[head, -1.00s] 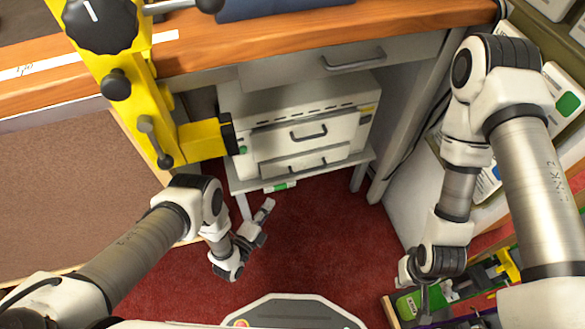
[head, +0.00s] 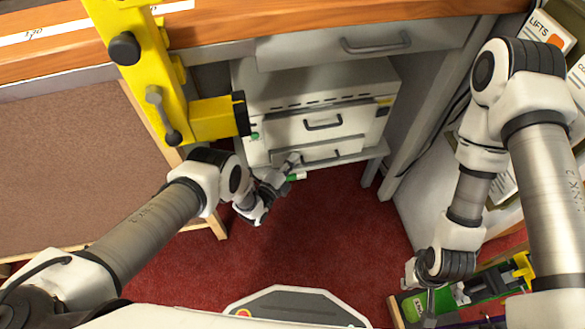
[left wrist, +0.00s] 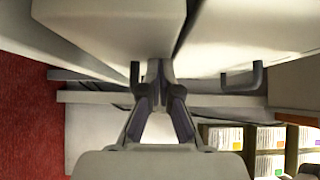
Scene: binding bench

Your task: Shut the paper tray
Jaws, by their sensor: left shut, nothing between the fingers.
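A white machine (head: 275,92) under the bench has two handled fronts, an upper one (head: 345,118) and a lower one (head: 345,145). I cannot tell for sure which is the paper tray or how far either stands out. My left gripper (head: 293,160) is shut and empty at the left part of the lower front, partly covering it. In the left wrist view its closed fingers (left wrist: 157,72) point between two pale fronts, close to a dark handle (left wrist: 135,76); contact is unclear. My right gripper (head: 428,308) hangs at lower right, away from the machine; its fingers are too small to judge.
A yellow clamp arm (head: 213,119) reaches towards the machine's left side. The bench drawer (head: 385,42) is above it. A green-labelled box (head: 413,306) lies under my right gripper. Red carpet (head: 320,225) in front is clear.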

